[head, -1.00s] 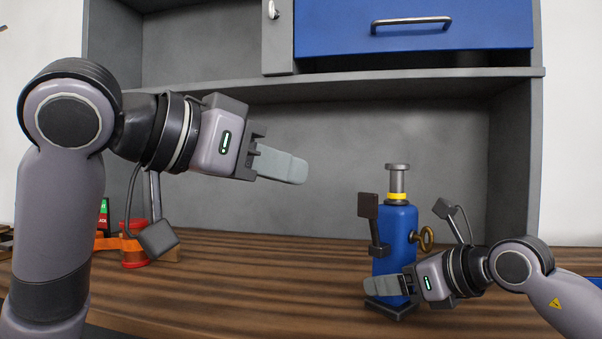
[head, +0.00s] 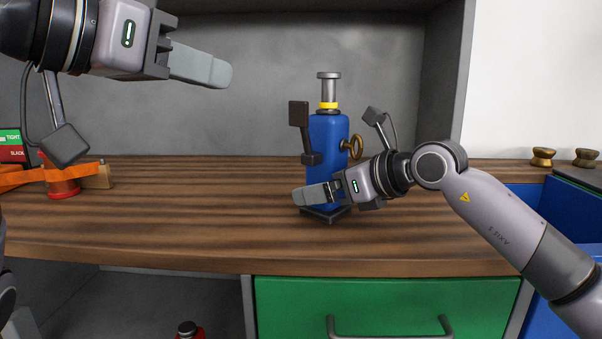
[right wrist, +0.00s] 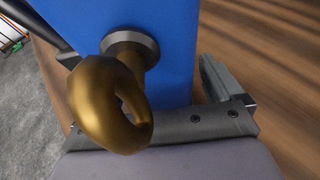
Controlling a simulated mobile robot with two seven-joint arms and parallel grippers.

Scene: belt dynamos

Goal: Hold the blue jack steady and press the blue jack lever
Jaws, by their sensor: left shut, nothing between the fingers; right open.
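The blue jack (head: 327,135) stands upright on the wooden bench, with a grey plunger and yellow collar on top. A dark lever with a flat square pad (head: 299,114) rises on its left side. A brass ring key (head: 353,147) sticks out on its right and fills much of the right wrist view (right wrist: 108,105). My right gripper (head: 316,194) is open low at the jack; one finger passes in front of the body, and the wrist view shows the blue body close before the palm. Contact cannot be told. My left gripper (head: 205,68) is shut and empty, above and left of the jack.
Orange tool parts and a red piece (head: 63,188) lie at the bench's left, near a green-and-red sign (head: 10,145). A green drawer (head: 390,305) is below the bench front. Brass knobs (head: 543,157) stand at far right. The bench between the orange parts and jack is clear.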

